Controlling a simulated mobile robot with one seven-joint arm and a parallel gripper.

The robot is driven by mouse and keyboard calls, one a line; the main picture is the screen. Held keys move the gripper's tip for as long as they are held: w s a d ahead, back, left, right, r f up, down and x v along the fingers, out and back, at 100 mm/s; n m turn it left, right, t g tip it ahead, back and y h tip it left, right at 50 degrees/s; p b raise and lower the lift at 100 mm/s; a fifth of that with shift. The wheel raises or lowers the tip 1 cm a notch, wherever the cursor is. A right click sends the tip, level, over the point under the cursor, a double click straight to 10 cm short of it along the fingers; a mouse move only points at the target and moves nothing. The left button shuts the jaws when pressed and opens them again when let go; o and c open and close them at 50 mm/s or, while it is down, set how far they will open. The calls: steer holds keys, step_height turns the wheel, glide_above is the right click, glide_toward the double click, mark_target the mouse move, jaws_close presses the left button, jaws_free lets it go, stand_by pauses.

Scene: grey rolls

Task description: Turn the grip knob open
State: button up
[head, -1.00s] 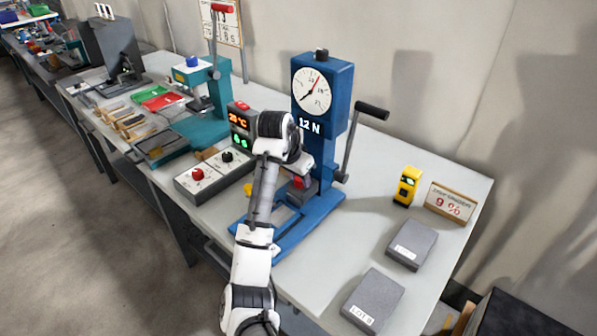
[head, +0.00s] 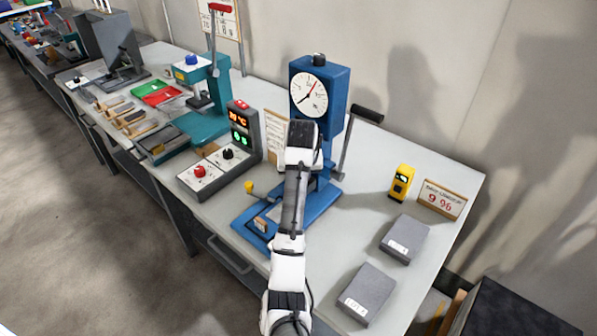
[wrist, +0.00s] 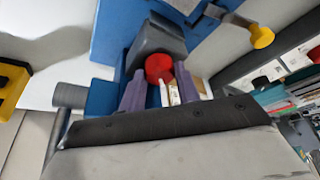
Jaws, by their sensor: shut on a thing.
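The blue test stand (head: 322,85) has a round dial and stands in the middle of the bench. In the wrist view a round red knob (wrist: 158,67) sits against a dark grey block (wrist: 157,38) on the stand. My gripper (wrist: 160,76) has its two purple-grey fingers on either side of the knob and is shut on it. In the head view my arm hides the gripper and the knob. How far the knob is turned cannot be told.
A crank lever (head: 358,135) sticks out on the stand's right. A yellow-tipped lever (head: 249,187) is at its left, beside a control box (head: 215,168). A yellow meter (head: 401,183), a sign (head: 441,199) and two grey blocks (head: 404,239) (head: 367,292) lie right.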

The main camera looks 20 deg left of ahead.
stand_by(0.3)
steer(key=o, duration=1)
steer(key=shift+r, duration=0.1)
steer(key=v, duration=0.3)
steer(key=shift+r, duration=0.15)
steer(key=shift+v, duration=0.75)
steer(key=shift+s+r, duration=0.25)
steer(key=shift+r, duration=0.1)
steer(key=shift+d+v, duration=0.1)
steer(key=shift+v, duration=1.9)
steer(key=shift+d+v, duration=0.15)
steer(key=shift+v, duration=1.9)
